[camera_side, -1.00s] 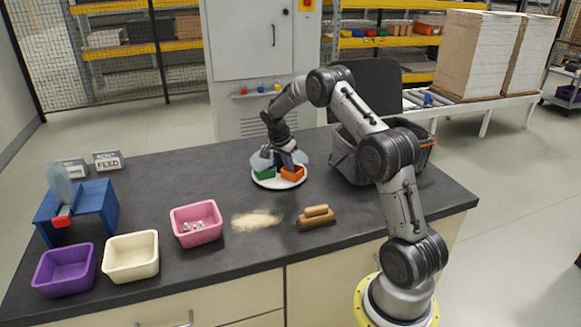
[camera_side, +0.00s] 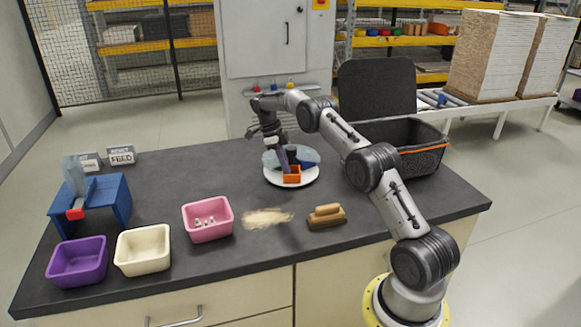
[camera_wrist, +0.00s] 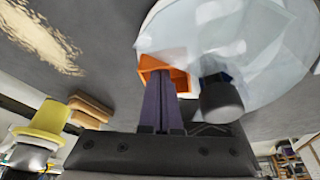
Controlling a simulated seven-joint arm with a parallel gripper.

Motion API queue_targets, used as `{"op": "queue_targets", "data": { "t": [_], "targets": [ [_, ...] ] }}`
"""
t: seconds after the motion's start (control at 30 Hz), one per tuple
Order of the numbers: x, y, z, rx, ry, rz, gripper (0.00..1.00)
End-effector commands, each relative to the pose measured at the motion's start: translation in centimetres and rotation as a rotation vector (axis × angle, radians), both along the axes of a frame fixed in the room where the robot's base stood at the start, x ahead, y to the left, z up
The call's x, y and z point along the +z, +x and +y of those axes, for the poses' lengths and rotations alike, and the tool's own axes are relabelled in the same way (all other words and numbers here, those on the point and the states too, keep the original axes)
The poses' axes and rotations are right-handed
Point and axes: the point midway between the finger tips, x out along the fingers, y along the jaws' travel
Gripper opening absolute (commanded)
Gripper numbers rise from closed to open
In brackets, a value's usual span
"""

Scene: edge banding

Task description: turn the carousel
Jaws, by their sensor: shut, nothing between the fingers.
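The carousel (camera_side: 308,179) is a round white plate on the bench with coloured bins on it and a clear cover over part of it. An orange bin (camera_side: 292,178) faces the front and a blue bin (camera_side: 309,160) shows behind it to the right. My gripper (camera_side: 285,168) is over the carousel, its dark fingers shut together and reaching down at the orange bin. In the wrist view the shut fingers (camera_wrist: 162,80) end at the open orange bin (camera_wrist: 178,75), beside the clear cover (camera_wrist: 225,35). Whether they touch its wall I cannot tell. A dark knob (camera_wrist: 220,100) stands on the cover.
Purple (camera_side: 77,262), cream (camera_side: 143,250) and pink (camera_side: 208,219) bins stand at the front left. A brush (camera_side: 326,216) lies by a dust patch (camera_side: 267,218). A black crate (camera_side: 408,150) is at the right.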

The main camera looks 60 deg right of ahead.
Motion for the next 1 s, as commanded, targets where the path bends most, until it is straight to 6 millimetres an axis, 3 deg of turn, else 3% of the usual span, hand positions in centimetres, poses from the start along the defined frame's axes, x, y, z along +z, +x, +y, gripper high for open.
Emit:
{"op": "queue_targets", "data": {
  "t": [0.17,0.3,1.0],
  "targets": [
    [-0.1,0.8,0.0,-0.238,0.000,0.000,0.00],
    [-0.1,1.2,0.1,-0.312,0.000,-0.002,0.00],
    [0.0,1.6,0.1,-0.385,-0.002,-0.001,0.00]
  ]
}}
